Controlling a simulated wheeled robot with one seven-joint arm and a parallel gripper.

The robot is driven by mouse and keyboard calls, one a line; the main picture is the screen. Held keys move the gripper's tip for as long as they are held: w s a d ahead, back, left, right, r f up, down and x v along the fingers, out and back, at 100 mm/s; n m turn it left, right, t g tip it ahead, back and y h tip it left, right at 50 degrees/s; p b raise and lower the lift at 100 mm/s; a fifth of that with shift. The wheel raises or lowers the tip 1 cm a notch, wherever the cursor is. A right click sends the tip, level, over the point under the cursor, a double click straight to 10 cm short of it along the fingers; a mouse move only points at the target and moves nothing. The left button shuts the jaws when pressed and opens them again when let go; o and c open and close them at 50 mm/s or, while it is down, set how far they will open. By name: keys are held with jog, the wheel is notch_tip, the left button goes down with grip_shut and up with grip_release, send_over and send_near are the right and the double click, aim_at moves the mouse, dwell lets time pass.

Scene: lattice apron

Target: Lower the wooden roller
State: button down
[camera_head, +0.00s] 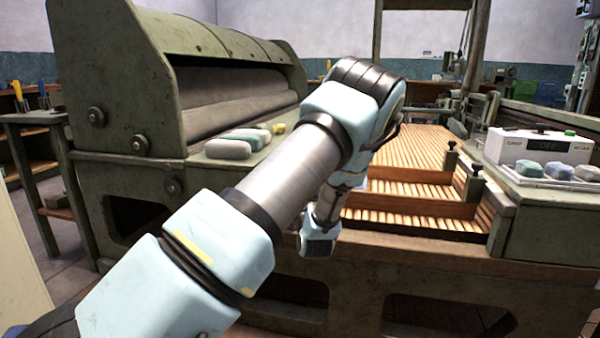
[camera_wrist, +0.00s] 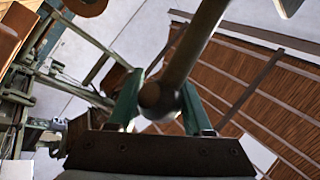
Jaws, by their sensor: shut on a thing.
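My gripper (camera_wrist: 161,108) shows in the wrist view, with its two green fingers on either side of a dark brownish round bar (camera_wrist: 190,50). It is shut on this bar near its rounded end. The bar runs from between the fingers up and out of the top of the view. I cannot tell whether this bar is the wooden roller itself or a handle. In the head view my arm reaches across the middle and hides what the gripper holds. No separate wooden roller can be made out there.
A wooden slatted bed (camera_head: 415,150) lies behind my wrist, with wooden crosspieces in front. A green machine with large grey rollers (camera_head: 235,108) stands at left. A white control box (camera_head: 540,147) and several soap-like blocks sit at right. Slats (camera_wrist: 255,85) also fill the wrist view's right side.

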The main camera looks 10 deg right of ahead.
jog(key=shift+f, duration=0.25)
jog(key=c, duration=0.7)
grip_release()
jog(key=o, duration=0.4)
jog(key=shift+r, duration=0.1)
jog(key=v, duration=1.1)
jog(key=shift+r+p, duration=0.1)
jog(key=shift+p, duration=0.2)
